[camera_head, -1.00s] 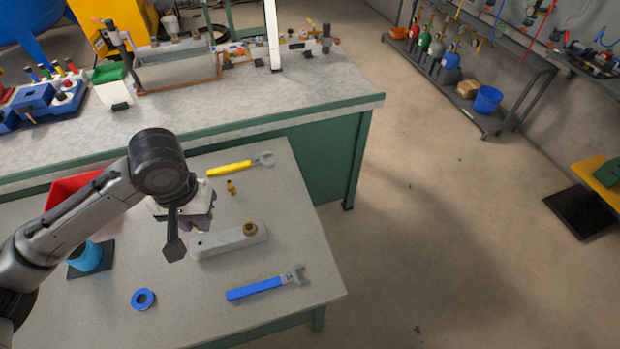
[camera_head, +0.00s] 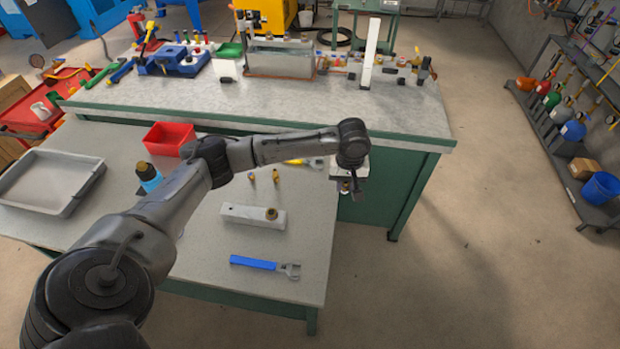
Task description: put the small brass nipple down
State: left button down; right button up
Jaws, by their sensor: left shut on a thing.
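My left gripper (camera_head: 347,190) shows small and dark at the end of the outstretched arm, by the near table's right edge in the picture. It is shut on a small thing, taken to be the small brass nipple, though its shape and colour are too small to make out. Two small brass fittings (camera_head: 251,178) (camera_head: 276,176) stand on the near table (camera_head: 215,265). My right gripper is not in view.
The green bench (camera_head: 410,115) is behind. Table space around the block is clear.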

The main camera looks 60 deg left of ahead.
pick_arm(q)
jog(key=s+a+f+n, duration=0.1)
jog(key=a+f+n, duration=0.1)
jog(key=a, duration=0.4)
jog(key=b, duration=0.2)
send_over(306, 184)
notch_tip(306, 184, down, 6)
jog(key=shift+f, duration=0.15)
jog(key=shift+f+b, duration=0.6)
jog(key=shift+f, duration=1.45)
jog(key=shift+a, duration=0.1)
jog(key=c, duration=0.9)
grip_release()
jog(key=shift+f, duration=0.15)
jog(key=shift+c, duration=0.2)
notch_tip(306, 184, up, 12)
jog(key=p, duration=0.2)
jog(key=shift+r+p, duration=0.2)
jog(key=shift+p, duration=0.15)
